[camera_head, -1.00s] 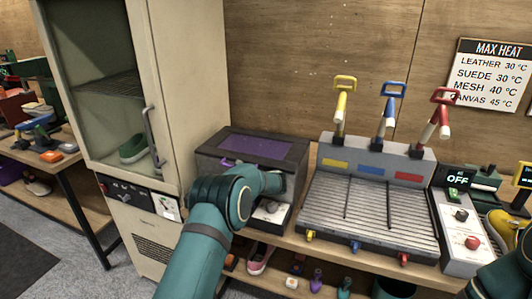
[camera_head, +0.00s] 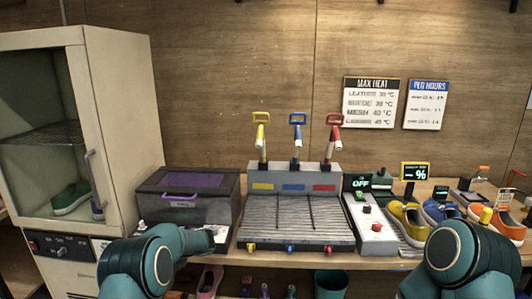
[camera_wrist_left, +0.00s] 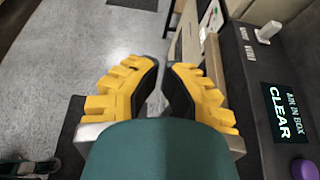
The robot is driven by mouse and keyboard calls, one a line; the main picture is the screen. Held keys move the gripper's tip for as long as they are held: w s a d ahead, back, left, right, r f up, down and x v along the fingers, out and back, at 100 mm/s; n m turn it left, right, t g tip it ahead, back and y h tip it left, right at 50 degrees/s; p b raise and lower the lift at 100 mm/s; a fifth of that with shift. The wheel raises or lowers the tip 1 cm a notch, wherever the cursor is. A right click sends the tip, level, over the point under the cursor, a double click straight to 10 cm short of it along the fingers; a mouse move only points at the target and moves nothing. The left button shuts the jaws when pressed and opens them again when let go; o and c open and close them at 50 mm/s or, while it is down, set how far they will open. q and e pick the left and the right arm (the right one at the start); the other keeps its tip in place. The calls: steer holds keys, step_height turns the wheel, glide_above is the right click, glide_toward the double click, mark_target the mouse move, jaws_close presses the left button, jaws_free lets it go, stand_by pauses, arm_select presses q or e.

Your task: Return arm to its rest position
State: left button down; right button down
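My left arm (camera_head: 150,262) is folded at the lower left of the head view, in front of the dark box with a purple lid panel (camera_head: 188,180). Its gripper is hidden there. In the left wrist view my left gripper (camera_wrist_left: 163,68) has yellow fingers and dark pads, with a gap and nothing held between them. The floor shows beyond it, and a dark surface with a display reading "AIR IN BOX CLEAR" (camera_wrist_left: 288,113) is to its right. My right arm (camera_head: 462,255) is at the lower right of the head view; its gripper is not visible.
A cream cabinet (camera_head: 125,110) with a green shoe (camera_head: 70,197) stands left. A ribbed grey tray (camera_head: 297,222) with yellow, blue and red handled tools is central. A control panel (camera_head: 372,225) and colourful shoes (camera_head: 408,222) line the bench to the right. A green bin (camera_head: 331,283) sits below.

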arm_select(q)
steer(key=s+d+f+n+h, duration=0.1)
steer(key=s+d+f+h, duration=0.15)
steer(key=f, duration=0.35)
steer(key=s+d+f+h, duration=0.2)
steer(key=d+f+h, duration=0.1)
steer(key=f, duration=0.3)
steer(key=s+d+f+n+g+h, duration=0.2)
steer(key=s+d+f+n+h, duration=0.35)
steer(key=s+d+f, duration=0.4)
steer(key=s+d+r+n+t+h, duration=0.1)
steer(key=s+d+n+h, duration=0.1)
steer(key=s, duration=0.4)
steer(key=s+d+r+n+h, duration=0.1)
steer(key=s+d+n+h, duration=0.1)
steer(key=s+d+n, duration=0.3)
steer(key=s+d+r+n+t+h, duration=0.1)
steer(key=s+d+n, duration=0.3)
steer(key=s, duration=0.5)
steer(key=n+h, duration=0.1)
steer(key=n, duration=0.1)
steer(key=shift+r+n+t, duration=0.3)
steer(key=shift+r+n, duration=0.05)
steer(key=shift+r, duration=0.05)
